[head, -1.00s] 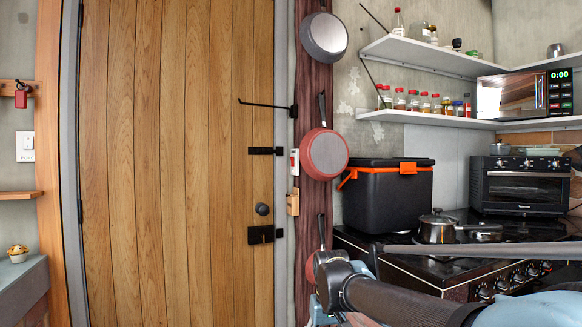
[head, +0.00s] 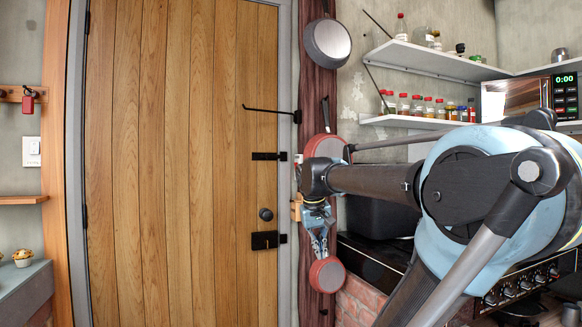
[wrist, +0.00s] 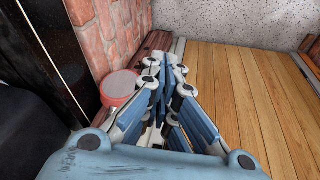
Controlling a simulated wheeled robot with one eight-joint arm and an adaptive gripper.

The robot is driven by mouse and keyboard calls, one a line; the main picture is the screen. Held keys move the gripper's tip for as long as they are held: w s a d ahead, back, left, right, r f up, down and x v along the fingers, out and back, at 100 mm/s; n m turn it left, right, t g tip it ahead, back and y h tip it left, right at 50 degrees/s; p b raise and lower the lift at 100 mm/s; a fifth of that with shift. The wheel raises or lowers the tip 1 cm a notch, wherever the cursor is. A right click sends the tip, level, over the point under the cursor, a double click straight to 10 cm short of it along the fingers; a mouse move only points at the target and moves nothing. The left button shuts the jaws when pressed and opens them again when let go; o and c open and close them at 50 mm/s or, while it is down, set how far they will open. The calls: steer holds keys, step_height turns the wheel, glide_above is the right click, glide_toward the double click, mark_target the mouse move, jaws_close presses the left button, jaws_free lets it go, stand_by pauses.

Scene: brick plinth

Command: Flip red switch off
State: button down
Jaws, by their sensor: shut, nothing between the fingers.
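A small white fitting with red on it (head: 298,159) is on the post just right of the wooden door in the head view. It is small and mostly hidden by my arm, and its on or off position cannot be told. My gripper (head: 320,250) hangs pointing down, below and right of this fitting, in front of the post with the hanging pans. In the wrist view my gripper (wrist: 165,68) is shut and empty, its fingers together above the floor. No switch shows in the wrist view.
A red pan (head: 326,275) hangs close by the fingertips; it also shows in the wrist view (wrist: 117,88). Another red pan (head: 325,146) hangs above. The wooden door (head: 170,160) has black hardware. A white wall switch (head: 31,151) is far left. The stove (head: 520,285) is right.

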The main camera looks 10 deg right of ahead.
mark_target(296, 167)
steer(key=w+a+r+t+h, duration=0.1)
steer(key=w+a+r, duration=0.3)
steer(key=w+r, duration=0.6)
steer(key=w+a+r+t+h, duration=0.1)
steer(key=w+a+r, duration=0.3)
steer(key=w+r, duration=0.7)
steer(key=w+a+r+n+t, duration=0.1)
steer(key=w+a+r, duration=0.3)
steer(key=w+r, duration=0.6)
step_height(296, 167, up, 3)
steer(key=shift+w+f+h, duration=0.2)
steer(key=shift+h, duration=0.2)
steer(key=x, duration=0.9)
steer(key=shift+w+d+f, duration=0.1)
steer(key=shift+w, duration=0.1)
steer(key=d, duration=0.1)
steer(key=w+d, duration=0.1)
steer(key=d, duration=0.1)
steer(key=shift+f, duration=0.1)
steer(key=shift+w+d, duration=0.15)
steer(key=shift+d, duration=0.4)
steer(key=shift+a, duration=0.15)
